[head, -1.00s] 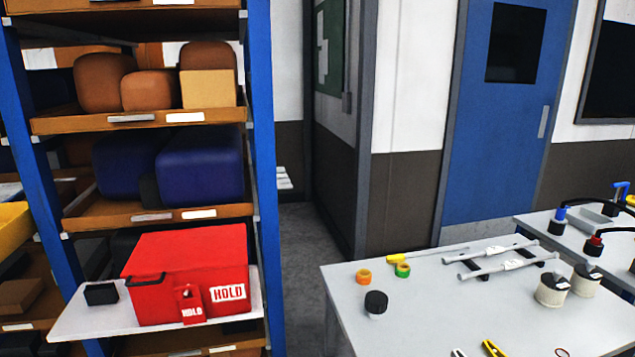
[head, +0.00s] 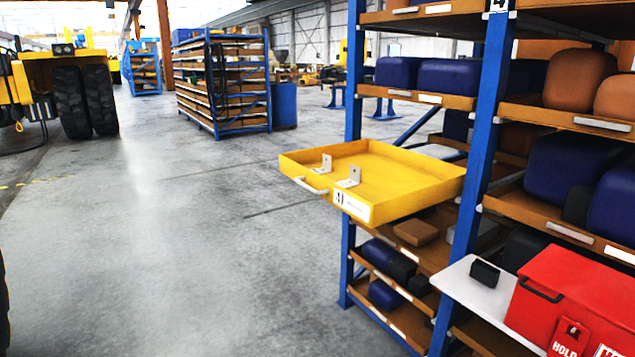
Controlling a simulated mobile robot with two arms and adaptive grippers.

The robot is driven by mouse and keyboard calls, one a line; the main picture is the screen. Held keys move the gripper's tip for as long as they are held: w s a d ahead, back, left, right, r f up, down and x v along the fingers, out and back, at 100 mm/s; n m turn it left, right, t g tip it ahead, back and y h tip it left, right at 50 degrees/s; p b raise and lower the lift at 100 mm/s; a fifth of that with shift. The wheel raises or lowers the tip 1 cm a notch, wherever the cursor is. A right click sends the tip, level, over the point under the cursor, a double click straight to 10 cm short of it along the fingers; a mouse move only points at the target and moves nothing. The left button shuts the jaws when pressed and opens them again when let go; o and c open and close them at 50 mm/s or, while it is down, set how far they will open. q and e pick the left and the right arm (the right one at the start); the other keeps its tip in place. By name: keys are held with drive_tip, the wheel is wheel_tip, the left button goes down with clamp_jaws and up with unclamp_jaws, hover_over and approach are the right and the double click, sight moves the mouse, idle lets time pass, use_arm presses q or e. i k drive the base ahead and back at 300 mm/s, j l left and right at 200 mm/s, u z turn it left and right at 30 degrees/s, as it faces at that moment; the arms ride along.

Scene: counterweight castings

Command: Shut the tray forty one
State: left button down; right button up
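A yellow tray (head: 410,177) is pulled out from the blue shelf rack, sticking out into the aisle. Its front carries a pale handle (head: 311,186) and a white label (head: 352,205) that seems to read 41. Two small metal angle brackets lie in the tray near its front, one at the back (head: 326,163) and one nearer the label (head: 349,178). Neither of my grippers is in view.
The blue rack (head: 476,150) holds brown and blue castings on several shelves. A red HOLD box (head: 572,290) and a small black block (head: 485,272) sit on a white shelf at lower right. The grey floor (head: 190,240) left of the tray is clear. A yellow vehicle with large tyres (head: 85,95) stands far left.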

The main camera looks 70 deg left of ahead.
sight(396, 183)
drive_tip(key=u, duration=2.2)
